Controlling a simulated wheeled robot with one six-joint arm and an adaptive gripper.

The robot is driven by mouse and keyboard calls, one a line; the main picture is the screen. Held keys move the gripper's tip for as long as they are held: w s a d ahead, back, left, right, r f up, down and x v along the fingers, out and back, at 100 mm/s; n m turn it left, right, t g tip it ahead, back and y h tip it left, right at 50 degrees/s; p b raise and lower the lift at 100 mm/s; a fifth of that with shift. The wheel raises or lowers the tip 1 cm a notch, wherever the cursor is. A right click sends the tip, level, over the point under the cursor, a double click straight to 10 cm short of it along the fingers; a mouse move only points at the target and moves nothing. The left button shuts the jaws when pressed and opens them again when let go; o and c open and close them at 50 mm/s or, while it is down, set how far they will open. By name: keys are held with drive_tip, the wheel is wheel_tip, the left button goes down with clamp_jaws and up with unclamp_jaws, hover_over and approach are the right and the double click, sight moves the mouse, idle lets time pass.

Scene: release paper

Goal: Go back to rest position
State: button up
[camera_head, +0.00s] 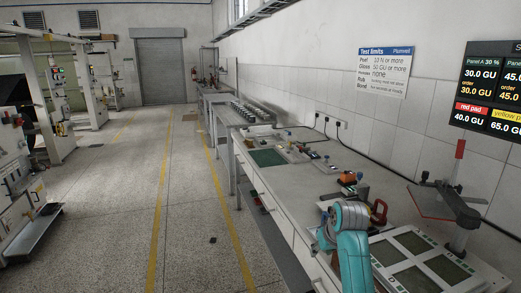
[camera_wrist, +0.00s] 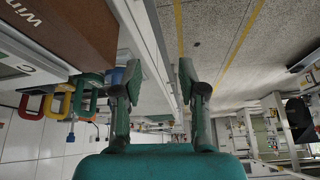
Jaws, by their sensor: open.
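My gripper (camera_wrist: 160,78) shows in the wrist view with its two teal fingers well apart and nothing between them. Past the fingers are the pale bench side and the speckled floor. In the head view my teal arm rises at the bottom over the near part of the bench (camera_head: 370,205), and the gripper's fingers cannot be made out clearly there. The wrist picture appears turned over, with the floor at the top right.
Red (camera_wrist: 30,106), yellow (camera_wrist: 62,100) and green (camera_wrist: 90,82) handles stand left of the fingers, near a brown block (camera_wrist: 75,28). The aisle floor (camera_head: 185,215) is open.

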drive_tip(key=s+f+m+t, duration=0.1)
drive_tip(key=s+f+t, duration=0.1)
drive_tip(key=s+f, duration=0.85)
drive_tip(key=s+f+t, duration=0.1)
drive_tip(key=s+f, duration=0.7)
drive_tip(key=f, duration=0.5)
drive_tip(key=s+f+t, duration=0.2)
drive_tip(key=s+f, duration=0.1)
drive_tip(key=s, duration=0.7)
drive_tip(key=s+r+t+h, duration=0.1)
drive_tip(key=s+r, duration=0.1)
drive_tip(key=s, duration=0.8)
drive_tip(key=s+r+t, duration=0.1)
drive_tip(key=s+r, duration=0.2)
drive_tip(key=s, duration=0.7)
drive_tip(key=s+r+t, duration=0.2)
drive_tip(key=s+r, duration=1.1)
drive_tip(key=r, duration=0.1)
drive_tip(key=shift+s+a+m, duration=0.15)
drive_tip(key=shift+a+m, duration=0.05)
drive_tip(key=shift+m, duration=0.2)
